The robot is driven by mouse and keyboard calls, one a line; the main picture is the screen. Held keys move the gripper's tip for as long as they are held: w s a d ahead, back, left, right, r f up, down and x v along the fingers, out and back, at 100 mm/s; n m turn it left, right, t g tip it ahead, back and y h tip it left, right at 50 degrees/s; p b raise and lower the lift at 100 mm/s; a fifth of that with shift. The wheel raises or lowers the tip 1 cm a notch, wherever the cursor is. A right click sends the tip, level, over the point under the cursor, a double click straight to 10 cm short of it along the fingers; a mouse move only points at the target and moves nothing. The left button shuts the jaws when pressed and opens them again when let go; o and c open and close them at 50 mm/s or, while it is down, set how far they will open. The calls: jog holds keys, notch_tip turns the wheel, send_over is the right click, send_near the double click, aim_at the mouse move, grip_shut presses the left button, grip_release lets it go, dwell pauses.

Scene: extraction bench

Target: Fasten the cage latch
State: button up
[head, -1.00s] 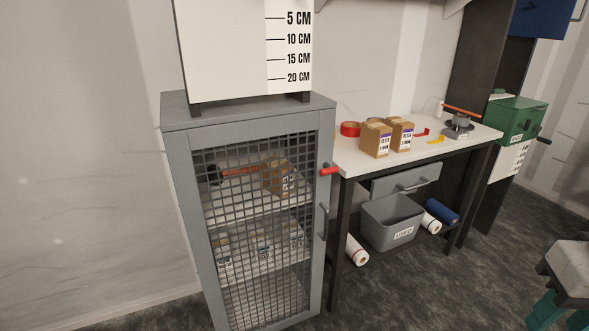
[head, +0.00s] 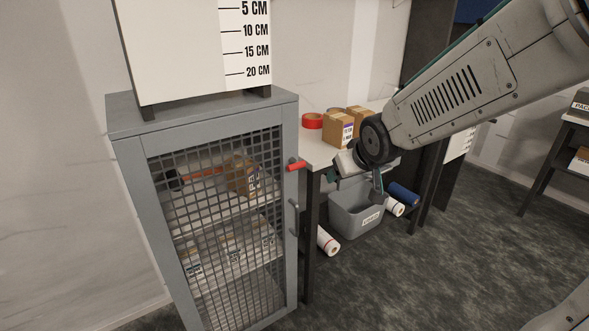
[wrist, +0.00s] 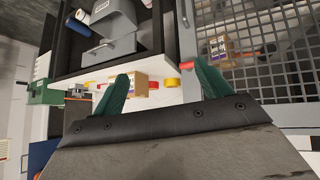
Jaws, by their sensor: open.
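The grey cage (head: 128,150) stands at the left in the head view, and its mesh door (head: 222,245) looks shut. The red latch handle (head: 297,166) sticks out sideways to the right at the door's upper right edge. In the wrist view the latch (wrist: 186,65) shows beside the right fingertip, left of the mesh (wrist: 265,55); I cannot tell if they touch. In the head view my gripper (head: 353,180) is right of the latch, apart from it, in front of the bench.
A grey vertical door handle (head: 294,217) sits below the latch. The bench (head: 316,150) beside the cage carries cardboard boxes (head: 338,128) and red tape (head: 312,120). A grey bin (head: 352,215) and rolls (head: 328,241) lie under it. The floor in front is clear.

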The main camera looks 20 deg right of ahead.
jog(key=w+a+f+n+t+y, duration=0.15)
jog(key=w+f+t, duration=0.3)
jog(key=w, duration=0.65)
jog(key=n+t+y, duration=0.1)
jog(key=t+y, duration=0.3)
jog(key=y, duration=0.1)
send_near(296, 168)
jog(key=w+f, duration=0.1)
jog(key=w, duration=0.2)
jog(key=x, duration=0.8)
jog(key=shift+w, duration=0.1)
jog(key=c, duration=1)
